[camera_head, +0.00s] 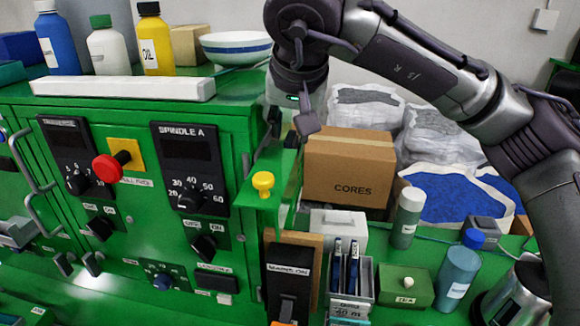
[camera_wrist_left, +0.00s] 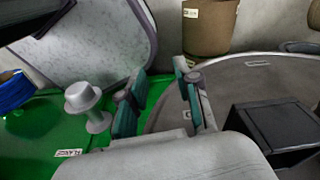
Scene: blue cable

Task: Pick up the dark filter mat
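I cannot make out with certainty which thing is the dark filter mat. In the left wrist view a wide dark-grey sheet-like surface (camera_wrist_left: 245,82) with a curved edge and a small label lies beyond and right of my left gripper (camera_wrist_left: 160,98). My left gripper is not in the head view. My right gripper (camera_head: 300,118) hangs over the green cabinet's right end, and its finger spacing is unclear.
In the left wrist view a white knob (camera_wrist_left: 84,100) stands left of the fingers, a black box (camera_wrist_left: 283,128) at right, a brown container (camera_wrist_left: 208,28) behind. In the head view a cardboard box (camera_head: 347,178) and a yellow knob (camera_head: 263,183) are near my right gripper.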

